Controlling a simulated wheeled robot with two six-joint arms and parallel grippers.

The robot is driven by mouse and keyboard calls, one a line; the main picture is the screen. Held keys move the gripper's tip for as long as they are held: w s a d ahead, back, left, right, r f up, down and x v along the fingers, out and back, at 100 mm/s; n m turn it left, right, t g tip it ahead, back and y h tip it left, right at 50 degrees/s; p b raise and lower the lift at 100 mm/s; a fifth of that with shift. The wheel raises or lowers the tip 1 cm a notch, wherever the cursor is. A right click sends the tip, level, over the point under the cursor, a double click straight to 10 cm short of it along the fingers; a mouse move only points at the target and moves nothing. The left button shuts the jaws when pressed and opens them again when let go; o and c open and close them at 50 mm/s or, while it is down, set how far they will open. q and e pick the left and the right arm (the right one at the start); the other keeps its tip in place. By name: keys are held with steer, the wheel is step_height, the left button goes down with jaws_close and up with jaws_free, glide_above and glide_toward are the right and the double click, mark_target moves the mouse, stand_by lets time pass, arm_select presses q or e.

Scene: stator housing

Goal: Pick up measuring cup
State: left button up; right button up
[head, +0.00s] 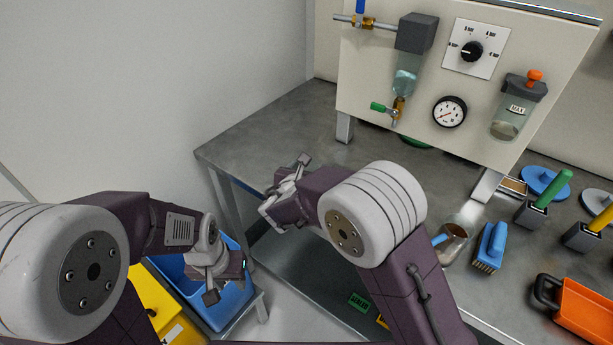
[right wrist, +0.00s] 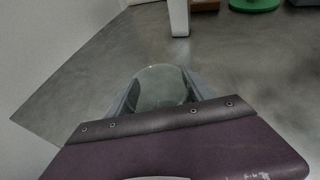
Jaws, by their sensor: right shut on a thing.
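A clear, round glass vessel, which looks like the measuring cup (right wrist: 158,88), sits between the fingers of my right gripper in the right wrist view. Its rim shows above the gripper body; its lower part is hidden. In the head view my right gripper (head: 284,184) is over the left end of the grey bench, its fingers spread around the vessel's width; the clear vessel is hard to make out there. My left gripper (head: 230,280) is low at the left, above the blue bin, with its fingers apart and nothing seen between them.
A grey metal bench (head: 262,135) carries a panel with a gauge (head: 449,111). A blue bin (head: 236,308) is below left. The bench's left end is clear.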

steer(key=shift+r, duration=0.1)
step_height(320, 180, up, 4)
steer(key=shift+s+d+r+p, duration=0.15)
steer(key=shift+r+p, duration=0.1)
steer(key=shift+p, duration=0.45)
steer(key=s+d+r, duration=0.6)
steer(key=s+d, duration=0.1)
steer(key=s, duration=0.1)
steer(key=shift+s+d+r+p, duration=0.2)
steer(key=shift+s+p, duration=0.15)
